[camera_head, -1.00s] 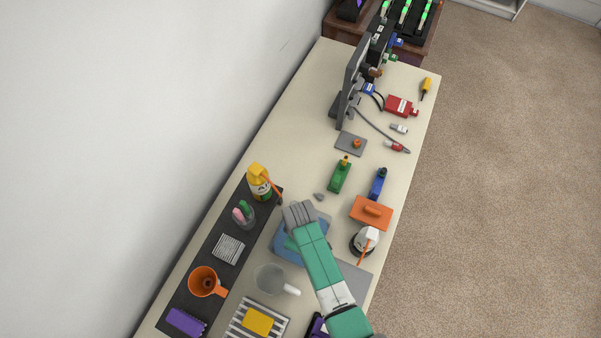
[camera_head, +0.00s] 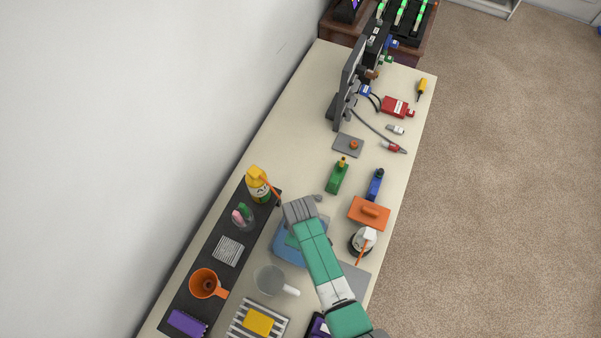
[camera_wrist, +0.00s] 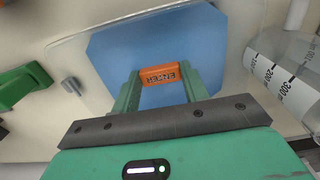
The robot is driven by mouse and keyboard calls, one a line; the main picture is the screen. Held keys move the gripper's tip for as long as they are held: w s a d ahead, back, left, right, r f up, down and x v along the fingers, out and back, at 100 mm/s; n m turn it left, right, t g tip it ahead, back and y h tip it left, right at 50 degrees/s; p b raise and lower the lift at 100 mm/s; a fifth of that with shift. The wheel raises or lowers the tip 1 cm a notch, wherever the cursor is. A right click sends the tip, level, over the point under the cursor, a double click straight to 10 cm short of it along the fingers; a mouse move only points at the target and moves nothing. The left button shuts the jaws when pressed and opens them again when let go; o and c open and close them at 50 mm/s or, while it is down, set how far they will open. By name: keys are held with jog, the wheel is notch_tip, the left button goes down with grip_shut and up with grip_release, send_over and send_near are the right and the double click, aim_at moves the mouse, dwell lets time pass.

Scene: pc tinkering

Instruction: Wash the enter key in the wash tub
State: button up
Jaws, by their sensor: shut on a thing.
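The orange enter key (camera_wrist: 160,75), with dark "ENTER" lettering, shows in the wrist view between the fingertips of my gripper (camera_wrist: 160,82). My gripper is shut on it and holds it over the blue inside of the wash tub (camera_wrist: 122,48). I cannot tell whether the key touches the blue surface. In the head view the tub (camera_head: 284,252) is partly hidden under my gripper and arm, and the key is hidden there.
A clear measuring jug (camera_head: 270,281) stands close to the tub; it also shows in the wrist view (camera_wrist: 285,75). A small grey piece (camera_wrist: 70,86) lies beside the tub.

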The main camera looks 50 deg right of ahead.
notch_tip(320, 180, up, 8)
jog(key=p, duration=0.7)
jog(key=shift+r, duration=0.2)
dwell(0.9)
jog(key=shift+r+p, duration=1.65)
jog(key=shift+r, duration=0.35)
